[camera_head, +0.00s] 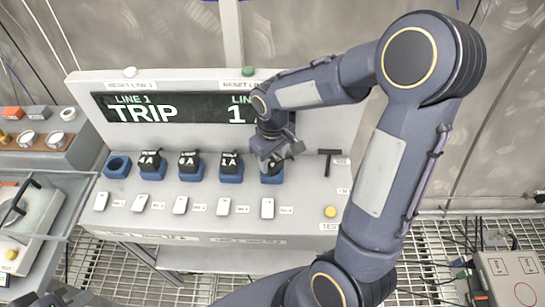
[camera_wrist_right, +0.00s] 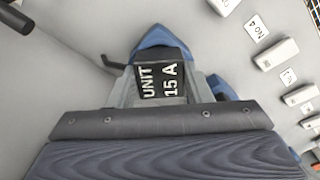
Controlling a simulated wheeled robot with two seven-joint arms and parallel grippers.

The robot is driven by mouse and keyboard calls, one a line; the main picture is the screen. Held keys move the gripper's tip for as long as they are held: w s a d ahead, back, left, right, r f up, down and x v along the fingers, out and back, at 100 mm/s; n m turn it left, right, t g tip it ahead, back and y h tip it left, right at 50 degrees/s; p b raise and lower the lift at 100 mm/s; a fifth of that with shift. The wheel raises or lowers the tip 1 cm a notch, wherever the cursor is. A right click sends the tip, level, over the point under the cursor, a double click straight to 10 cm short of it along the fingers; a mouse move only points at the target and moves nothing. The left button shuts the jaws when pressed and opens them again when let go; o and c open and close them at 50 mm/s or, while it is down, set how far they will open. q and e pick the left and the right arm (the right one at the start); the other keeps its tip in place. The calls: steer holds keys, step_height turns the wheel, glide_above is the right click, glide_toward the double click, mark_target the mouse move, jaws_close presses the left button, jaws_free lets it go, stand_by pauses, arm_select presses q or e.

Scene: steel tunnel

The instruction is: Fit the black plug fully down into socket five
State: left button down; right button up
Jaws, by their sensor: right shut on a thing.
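The black plug (camera_wrist_right: 163,78), marked UNIT 15 A, is between the fingers of my right gripper (camera_wrist_right: 165,88), which is shut on it. My right gripper (camera_head: 274,152) is over the rightmost blue socket (camera_head: 271,178) of the row, which also shows around the plug in the right wrist view (camera_wrist_right: 152,38). The plug is at this socket's mouth; how deep it sits is hidden. The leftmost blue socket (camera_head: 117,167) is empty. A dark part of my left arm, likely its gripper (camera_head: 60,293), shows at the bottom left; its jaws cannot be made out.
Three sockets between hold black plugs (camera_head: 188,163). White switches (camera_head: 181,205) stand in front of the row. A black T-handle (camera_head: 328,160) and a yellow button (camera_head: 330,211) are to the right. A display (camera_head: 150,108) reading TRIP stands behind.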

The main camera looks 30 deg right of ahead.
mark_target(272, 160)
steer(key=o, duration=1.1)
steer(key=shift+c, duration=0.2)
step_height(272, 160, up, 11)
steer(key=s+a+m+t+y, duration=0.2)
steer(key=s, duration=0.6)
steer(key=s+a+m+t+y, duration=0.1)
steer(key=s+a+m+t, duration=0.1)
steer(key=s, duration=0.7)
steer(key=shift+r+t+y+p, duration=0.15)
steer(key=shift+t+y+p, duration=0.2)
steer(key=shift+t, duration=0.45)
steer(key=shift+a, duration=0.1)
